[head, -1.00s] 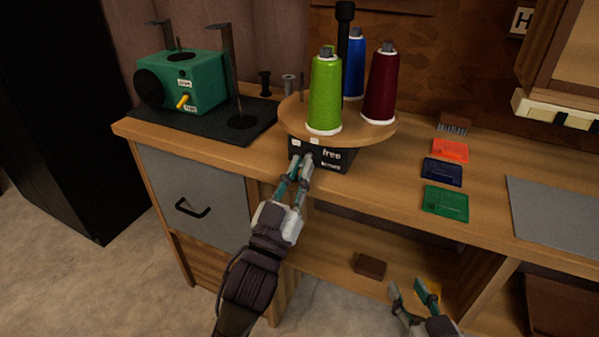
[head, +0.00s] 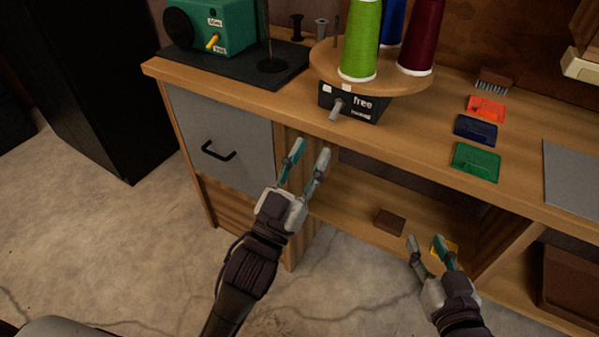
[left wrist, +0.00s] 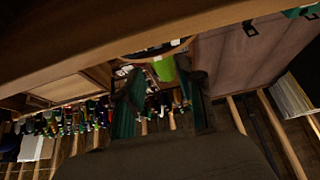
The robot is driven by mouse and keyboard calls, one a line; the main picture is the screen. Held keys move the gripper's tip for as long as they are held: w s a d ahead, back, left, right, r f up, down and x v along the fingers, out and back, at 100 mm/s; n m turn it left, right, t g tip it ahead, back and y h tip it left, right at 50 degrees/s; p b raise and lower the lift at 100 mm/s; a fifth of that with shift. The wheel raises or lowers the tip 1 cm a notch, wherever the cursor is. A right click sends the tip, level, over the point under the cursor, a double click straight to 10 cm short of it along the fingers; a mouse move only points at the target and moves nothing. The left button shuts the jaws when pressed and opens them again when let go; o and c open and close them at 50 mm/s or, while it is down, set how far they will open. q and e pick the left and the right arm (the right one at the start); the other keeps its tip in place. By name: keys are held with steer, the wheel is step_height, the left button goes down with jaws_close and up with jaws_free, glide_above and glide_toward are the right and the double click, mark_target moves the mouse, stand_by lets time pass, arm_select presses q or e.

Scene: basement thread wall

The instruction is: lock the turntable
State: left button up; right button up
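The turntable (head: 392,80) is a round wooden disc carrying green, blue and dark red thread cones. Its black base (head: 375,112) stands at the bench's front edge. The base bears a "free" label and a smaller one below that I cannot read clearly. A grey lever (head: 337,109) sticks out of the base's front, left of the labels. My left gripper (head: 311,151) is open and empty, below and left of the lever, apart from it, in front of the bench edge. In the left wrist view its fingers (left wrist: 162,90) are spread. My right gripper (head: 425,241) is open, low at right.
A green box with a yellow lever (head: 212,42) stands on a dark mat at the bench's left. Coloured flat cases (head: 476,160) and a brush (head: 495,80) lie right of the turntable. A brown block (head: 389,221) lies on the shelf below. A grey drawer (head: 228,140) is at left.

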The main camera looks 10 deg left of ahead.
arm_select(q)
steer(key=v, duration=0.4)
stand_by(0.4)
